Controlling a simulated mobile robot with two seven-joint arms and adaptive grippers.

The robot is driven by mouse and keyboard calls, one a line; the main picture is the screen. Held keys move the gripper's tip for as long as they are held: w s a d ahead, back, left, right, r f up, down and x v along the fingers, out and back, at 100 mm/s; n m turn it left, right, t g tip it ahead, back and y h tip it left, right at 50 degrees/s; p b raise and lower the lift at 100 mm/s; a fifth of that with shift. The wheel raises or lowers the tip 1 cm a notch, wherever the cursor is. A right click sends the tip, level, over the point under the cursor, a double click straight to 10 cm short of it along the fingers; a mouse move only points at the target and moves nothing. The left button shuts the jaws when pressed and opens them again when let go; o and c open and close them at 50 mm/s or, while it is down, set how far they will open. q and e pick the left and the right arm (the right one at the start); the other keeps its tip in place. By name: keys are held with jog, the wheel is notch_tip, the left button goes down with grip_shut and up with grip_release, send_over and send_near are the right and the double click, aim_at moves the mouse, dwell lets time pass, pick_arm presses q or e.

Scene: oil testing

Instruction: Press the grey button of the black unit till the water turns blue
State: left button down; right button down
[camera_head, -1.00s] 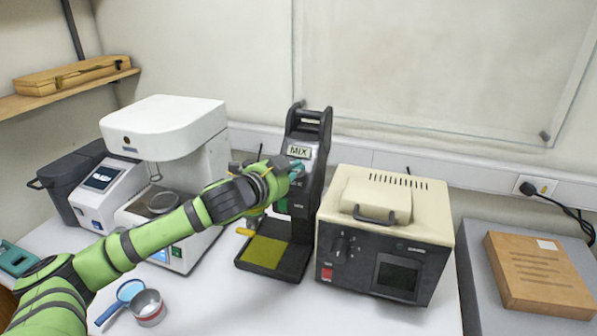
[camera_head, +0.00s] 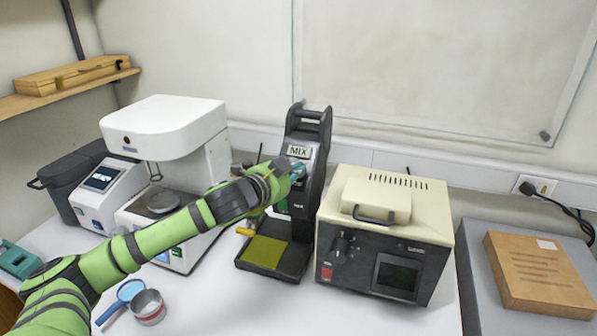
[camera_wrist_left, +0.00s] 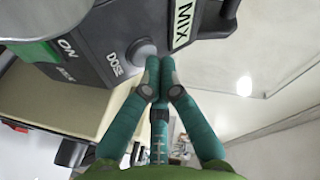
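The black unit (camera_head: 311,200) with a MIX label stands mid-table, tilted back, with a yellow-green pad (camera_head: 263,252) on its base. Its round grey button (camera_wrist_left: 143,52), marked DOSE, shows in the left wrist view beside the MIX label. My left gripper (camera_head: 298,170) is at the upper front of the unit. In the left wrist view its teal fingertips (camera_wrist_left: 159,66) are together and empty, right by the button's edge; I cannot tell if they touch it. A green part (camera_wrist_left: 35,50) sits beside the ON label. I cannot make out any water. My right gripper is out of view.
A cream box device (camera_head: 386,235) stands close on the right of the unit, a white machine (camera_head: 165,128) on the left. A metal cup (camera_head: 148,307) and a blue magnifier-like item (camera_head: 130,291) lie at the front left. The front middle of the table is clear.

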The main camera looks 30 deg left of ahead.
pick_arm(q)
jog(key=shift+w+f, duration=0.2)
jog(key=shift+f, duration=0.05)
dwell(0.3)
dwell(0.4)
jog(key=shift+s+r+p, duration=0.45)
jog(key=shift+s+r, duration=0.15)
jog(key=s+r+p, duration=0.1)
jog(key=s+d+r+p, duration=0.1)
jog(key=s+r, duration=0.1)
jog(key=shift+s+r, duration=0.15)
jog(key=shift+r, duration=0.15)
dwell(2.4)
